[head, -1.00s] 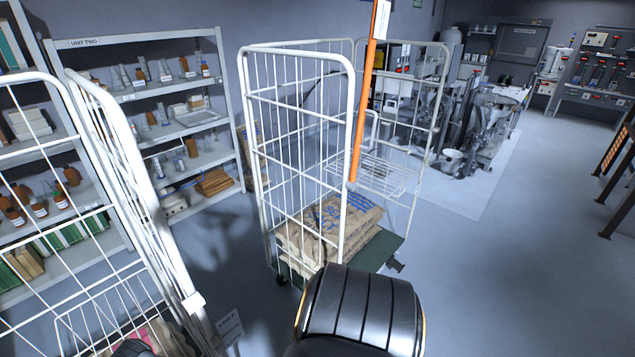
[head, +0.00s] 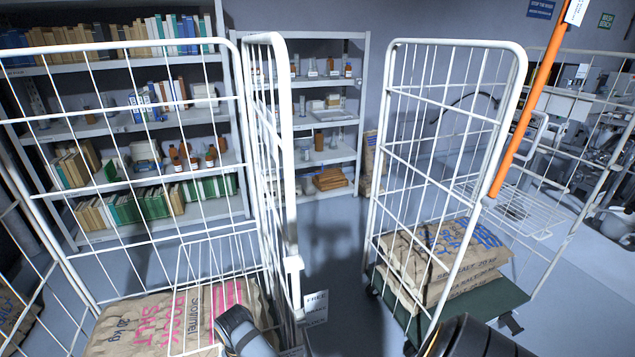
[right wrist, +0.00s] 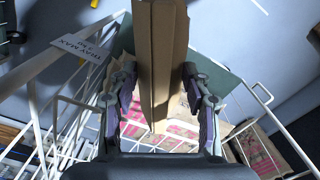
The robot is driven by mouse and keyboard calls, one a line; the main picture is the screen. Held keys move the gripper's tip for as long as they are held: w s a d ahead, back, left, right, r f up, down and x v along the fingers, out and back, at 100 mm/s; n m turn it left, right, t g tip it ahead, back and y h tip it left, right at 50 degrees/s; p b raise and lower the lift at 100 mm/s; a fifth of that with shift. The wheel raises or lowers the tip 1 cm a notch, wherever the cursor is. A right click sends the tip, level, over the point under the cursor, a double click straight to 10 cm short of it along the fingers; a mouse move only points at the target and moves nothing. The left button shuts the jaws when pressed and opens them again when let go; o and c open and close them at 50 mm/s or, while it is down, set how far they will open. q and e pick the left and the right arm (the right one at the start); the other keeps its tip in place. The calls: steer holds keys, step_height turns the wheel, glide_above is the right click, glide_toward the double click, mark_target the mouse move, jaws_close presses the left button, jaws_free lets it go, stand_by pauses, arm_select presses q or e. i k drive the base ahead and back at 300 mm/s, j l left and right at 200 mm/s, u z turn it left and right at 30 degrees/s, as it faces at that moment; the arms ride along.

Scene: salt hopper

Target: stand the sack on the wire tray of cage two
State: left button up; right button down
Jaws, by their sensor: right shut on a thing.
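In the right wrist view my right gripper (right wrist: 158,100) is shut on a plain brown sack (right wrist: 160,45), gripping it between both fingers. In the head view the left cage (head: 130,45) holds a sack with red print (head: 170,320) low down. The right cage (head: 450,42) holds blue-printed sacks (head: 440,260) on a green base and has a wire tray (head: 515,210). I cannot read a cage number. My left gripper is not in view.
An orange pole (head: 530,110) stands in front of the right cage. Shelves (head: 330,38) with books and bottles line the back. A small sign (head: 316,305) sits between the cages, where a strip of floor (head: 335,240) is free. A tray label (right wrist: 82,42) shows in the wrist view.

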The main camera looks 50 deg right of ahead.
mark_target(530, 213)
steer(key=k+l+u, duration=0.2)
steer(key=l+u, duration=0.2)
steer(key=k+l+u, duration=0.6)
steer(key=u, duration=0.2)
steer(key=k+l+u, duration=0.3)
steer(key=k, duration=0.2)
steer(key=k+u, duration=0.3)
steer(key=k, duration=0.25)
steer(key=k+l+z, duration=0.1)
steer(key=k+z, duration=0.4)
steer(key=k+l+z, duration=0.25)
steer(key=z, duration=0.25)
steer(key=k+l+z, duration=0.35)
steer(key=z, duration=0.15)
steer(key=k+l+z, duration=0.25)
steer(key=l+z, duration=0.25)
